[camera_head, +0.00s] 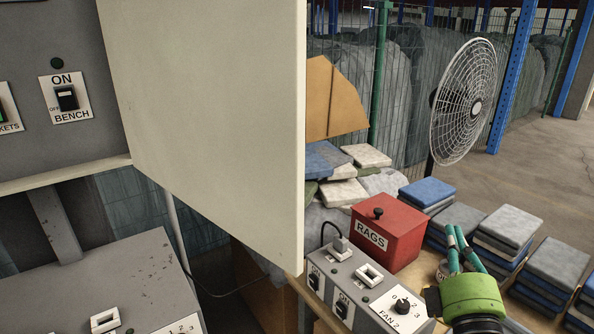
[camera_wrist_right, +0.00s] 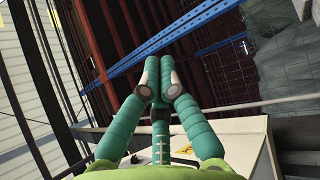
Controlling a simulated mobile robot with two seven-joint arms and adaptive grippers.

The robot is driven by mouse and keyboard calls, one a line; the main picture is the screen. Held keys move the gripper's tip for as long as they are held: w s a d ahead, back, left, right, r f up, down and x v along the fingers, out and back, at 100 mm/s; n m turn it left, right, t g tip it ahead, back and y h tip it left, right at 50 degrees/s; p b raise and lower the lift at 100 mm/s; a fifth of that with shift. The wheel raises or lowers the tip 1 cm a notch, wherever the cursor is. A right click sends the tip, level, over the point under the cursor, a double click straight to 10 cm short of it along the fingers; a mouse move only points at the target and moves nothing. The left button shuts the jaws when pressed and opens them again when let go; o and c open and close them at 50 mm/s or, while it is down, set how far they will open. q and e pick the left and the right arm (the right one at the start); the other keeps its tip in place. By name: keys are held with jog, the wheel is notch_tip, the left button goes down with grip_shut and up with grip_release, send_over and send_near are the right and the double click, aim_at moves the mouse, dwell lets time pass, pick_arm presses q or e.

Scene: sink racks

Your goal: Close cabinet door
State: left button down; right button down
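The cabinet door (camera_head: 215,110) is a large cream panel standing open and jutting toward me in the head view. The grey cabinet interior with its BENCH switch (camera_head: 66,97) shows to its left. My right gripper (camera_head: 455,240), green with teal fingers, is at the lower right, apart from the door on its right side. In the right wrist view its fingers (camera_wrist_right: 158,75) come together at the tips with nothing between them. My left gripper is not in view.
A red RAGS box (camera_head: 388,235) and a FAN 2 switch box (camera_head: 365,285) sit on a bench between the door and my right gripper. A fan (camera_head: 465,100) and stacked folded cloths (camera_head: 505,230) stand behind. A pale surface with a yellow label (camera_wrist_right: 238,145) lies beyond the fingers in the wrist view.

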aim_at(297, 158)
jog(key=s+a+r+n+y, duration=0.35)
jog(key=r+n+y, duration=0.6)
jog(key=n, duration=0.35)
jog(key=s+a+r+n+y, duration=0.2)
jog(key=a+r+n+y, duration=0.3)
jog(key=r+n+y, duration=0.7)
jog(key=a+f+n+g+h+p, duration=0.1)
jog(key=a+n+g, duration=0.3)
jog(key=n, duration=0.5)
jog(key=a+f+n+g+h+p, duration=0.1)
jog(key=a+f+n+g+p, duration=0.1)
jog(key=a+n+g+p, duration=0.2)
jog(key=w+a+f+n+g+h+p, duration=0.1)
jog(key=a+n+g+p, duration=0.2)
jog(key=a+n, duration=0.6)
jog(key=shift+a+f+n+g, duration=0.15)
jog(key=shift+n+g, duration=0.55)
jog(key=shift+n, duration=0.65)
jog(key=shift+a+f+n+g, duration=0.15)
jog(key=shift+n+g, duration=0.55)
jog(key=shift+n, duration=0.65)
jog(key=shift+f, duration=0.1)
jog(key=shift+w, duration=0.15)
